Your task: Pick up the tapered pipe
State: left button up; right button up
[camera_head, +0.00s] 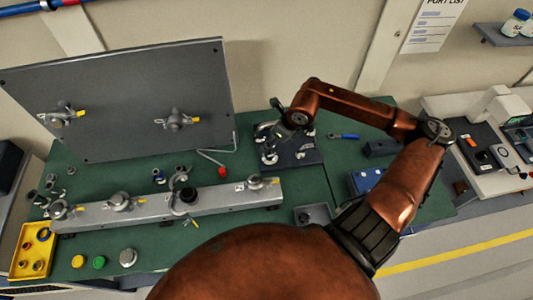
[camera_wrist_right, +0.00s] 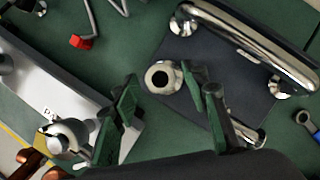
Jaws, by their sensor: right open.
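A short shiny metal fitting with a round dark bore (camera_wrist_right: 152,87), which looks like the tapered pipe, stands on a dark mat (camera_wrist_right: 240,88) in the right wrist view. I look down on its open end, so its taper is hard to judge. My right gripper (camera_wrist_right: 162,82) is open, with one green finger to each side of the fitting. I cannot tell how far above it the fingertips are. In the head view, my right arm reaches over the dark mat (camera_head: 296,155); its wrist partly hides the metal parts there. My left gripper is in neither view.
A long chrome pipe with end flanges (camera_wrist_right: 252,38) lies close on the same mat. Another metal part (camera_wrist_right: 248,136) is beside the right finger. A grey manifold rail (camera_head: 150,207) with valves, a red-ended bent rod (camera_head: 221,170) and an upright grey panel (camera_head: 125,95) stand left of the mat.

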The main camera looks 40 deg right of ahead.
jog(key=x, duration=0.4)
jog(key=p+x, duration=0.1)
jog(key=x, duration=0.3)
jog(key=shift+s+d+f, duration=0.1)
jog(key=shift+s+f, duration=0.05)
jog(key=shift+s, duration=0.05)
grip_shut()
dwell(0.4)
